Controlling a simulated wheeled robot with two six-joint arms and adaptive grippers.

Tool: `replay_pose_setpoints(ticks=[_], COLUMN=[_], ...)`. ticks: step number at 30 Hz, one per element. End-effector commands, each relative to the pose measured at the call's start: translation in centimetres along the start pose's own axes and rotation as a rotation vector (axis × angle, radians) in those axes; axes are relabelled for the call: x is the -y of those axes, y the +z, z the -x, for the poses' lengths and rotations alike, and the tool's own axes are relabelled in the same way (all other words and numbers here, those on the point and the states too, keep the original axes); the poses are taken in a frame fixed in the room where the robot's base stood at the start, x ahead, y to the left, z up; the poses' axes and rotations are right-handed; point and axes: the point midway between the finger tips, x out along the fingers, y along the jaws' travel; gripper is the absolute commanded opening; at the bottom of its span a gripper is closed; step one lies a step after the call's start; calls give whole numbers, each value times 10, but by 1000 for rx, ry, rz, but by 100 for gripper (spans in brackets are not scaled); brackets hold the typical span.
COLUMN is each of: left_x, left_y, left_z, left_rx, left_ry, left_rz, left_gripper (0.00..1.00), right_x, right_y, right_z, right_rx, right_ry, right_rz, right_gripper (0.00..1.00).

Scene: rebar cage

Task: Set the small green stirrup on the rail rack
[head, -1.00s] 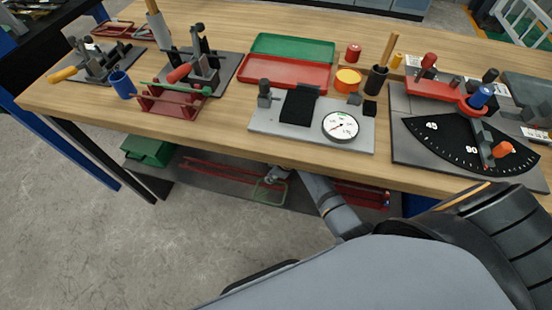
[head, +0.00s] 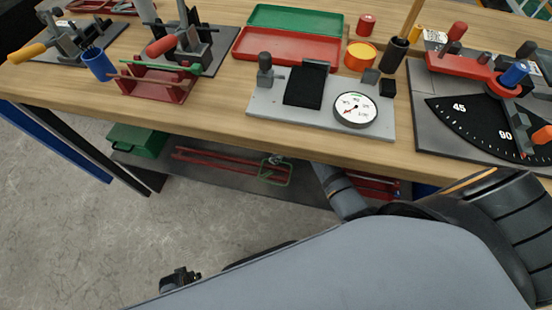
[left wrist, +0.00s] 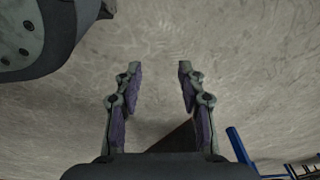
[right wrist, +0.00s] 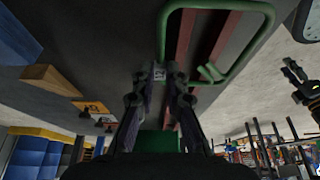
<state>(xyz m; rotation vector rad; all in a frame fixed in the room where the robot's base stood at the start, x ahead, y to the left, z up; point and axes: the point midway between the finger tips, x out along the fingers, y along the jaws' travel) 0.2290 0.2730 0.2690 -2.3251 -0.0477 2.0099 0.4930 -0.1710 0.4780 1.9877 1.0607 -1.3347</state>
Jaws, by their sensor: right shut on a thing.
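The small green stirrup, a bent wire loop, hangs under the table in the head view (head: 290,174) and shows large in the right wrist view (right wrist: 163,36). My right gripper (right wrist: 159,74) is shut on one side of it; in the head view the gripper (head: 274,160) is small and partly hidden. A rack of two long red rails lies on the low shelf (head: 215,163). The loop overlaps the rails' right part in the head view; contact cannot be told. In the right wrist view the rails (right wrist: 185,45) appear behind the loop. My left gripper (left wrist: 158,85) is open and empty above the floor.
The wooden tabletop (head: 215,105) overhangs the low shelf. A green box (head: 138,140) stands at the shelf's left, and red pieces (head: 375,187) lie at its right. A red stand (head: 152,88) and a dial gauge plate (head: 270,105) sit on the table.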

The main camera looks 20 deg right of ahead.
Motion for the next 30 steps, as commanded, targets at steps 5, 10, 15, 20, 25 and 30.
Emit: replay_pose_setpoints(ticks=[5,10,15,20,25,30], left_x=[0,0,0,0,0,1], left_y=[-2,-2,-2,-3,-3,16], left_z=[2,2,2,2,3,-1], left_rx=[0,0,1,1,-1,8], left_ry=[0,1,1,1,0,-2], left_rz=[0,0,0,0,0,-1], left_gripper=[40,40,40,40,40,40], right_x=[0,0,0,0,0,-1], right_y=[0,0,1,1,0,-1], right_z=[1,-1,-1,-1,1,30], right_rx=[-1,0,0,0,0,0], right_ry=[1,0,0,0,1,3], right_rz=[1,1,1,1,1,3], right_gripper=[0,0,33,35,35,35])
